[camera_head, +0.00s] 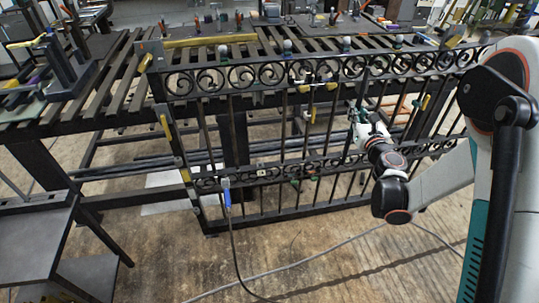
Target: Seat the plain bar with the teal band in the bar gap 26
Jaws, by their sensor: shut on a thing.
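The scroll gate (318,68) stands upright in front of the slatted table, with scrolls along its top and a row of dark vertical bars below. My gripper (357,118) is at the gate's right half, under the top scroll band. It is small in view and appears shut on a dark upright bar, the plain bar (361,96). A small greenish patch shows at the jaws; I cannot tell if it is the teal band. My wrist hides part of the bars behind it. I cannot make out gap 26 or whether the bar's ends touch the rails.
The slatted table (115,75) fills the back left. A clamp-like piece (310,113) sits on the gate left of my gripper. A blue-handled tool (226,194) with a cable hangs at the lower rail. Cables cross the wooden floor; a dark stand (35,240) is at left.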

